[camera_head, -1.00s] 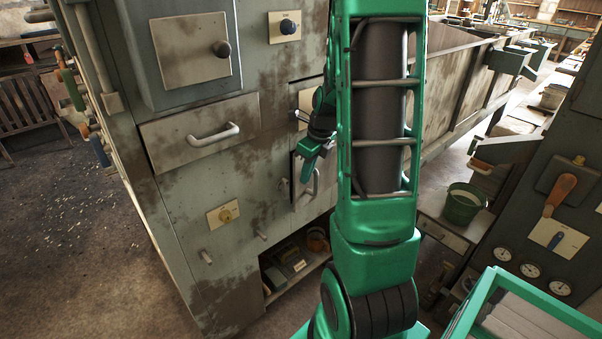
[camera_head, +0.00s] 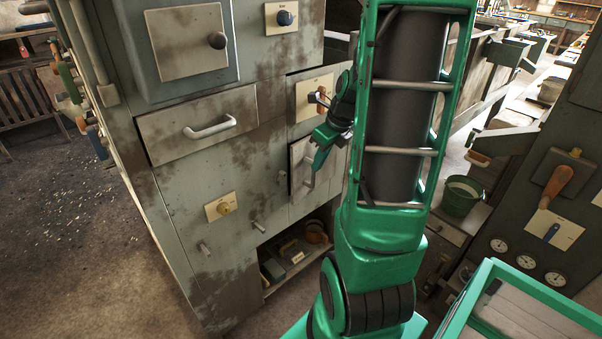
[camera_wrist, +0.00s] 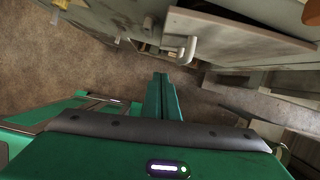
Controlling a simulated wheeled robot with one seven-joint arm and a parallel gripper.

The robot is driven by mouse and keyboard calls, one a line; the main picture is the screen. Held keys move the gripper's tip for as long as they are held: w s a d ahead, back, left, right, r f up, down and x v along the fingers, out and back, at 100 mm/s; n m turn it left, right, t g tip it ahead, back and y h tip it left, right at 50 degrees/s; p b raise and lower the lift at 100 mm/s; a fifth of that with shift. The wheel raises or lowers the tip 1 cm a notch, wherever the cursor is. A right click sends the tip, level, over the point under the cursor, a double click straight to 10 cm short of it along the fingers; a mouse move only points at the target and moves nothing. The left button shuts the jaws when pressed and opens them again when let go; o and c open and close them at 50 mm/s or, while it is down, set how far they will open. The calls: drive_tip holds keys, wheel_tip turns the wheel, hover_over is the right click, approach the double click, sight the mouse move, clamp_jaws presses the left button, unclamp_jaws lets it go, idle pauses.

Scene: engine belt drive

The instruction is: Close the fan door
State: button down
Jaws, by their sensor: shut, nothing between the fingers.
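A small pale door (camera_head: 300,159) with an upright bar handle (camera_head: 308,172) is on the lower right of the grey cabinet's front. A dark line shows along its left edge; I cannot tell how far it stands open. No label is readable, so I cannot be sure it is the fan door. In the wrist view a pale panel (camera_wrist: 238,40) with a bent handle (camera_wrist: 187,50) is above the fingers. My gripper (camera_head: 317,167) is shut and empty, in front of the door near the handle; contact is unclear. The closed fingers also show in the wrist view (camera_wrist: 161,78).
A drawer (camera_head: 200,124) with a bar handle and a square hatch (camera_head: 186,42) with a knob are to the left. A plate with a brown-handled lever (camera_head: 316,98) is above the door. An open shelf (camera_head: 298,262) is below. A green bucket (camera_head: 462,196) stands right.

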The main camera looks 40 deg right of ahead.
sight(301, 179)
drive_tip(key=shift+w+r+x, duration=0.15)
drive_tip(key=shift+w+x, duration=0.35)
drive_tip(key=shift+x, duration=1.6)
drive_tip(key=shift+w+r+x, duration=0.2)
drive_tip(key=shift+w+x, duration=0.25)
drive_tip(key=shift+x, duration=1.65)
drive_tip(key=shift+w+r+x, duration=0.15)
drive_tip(key=shift+w+x, duration=0.35)
drive_tip(key=shift+x, duration=1.6)
drive_tip(key=shift+d, duration=0.15)
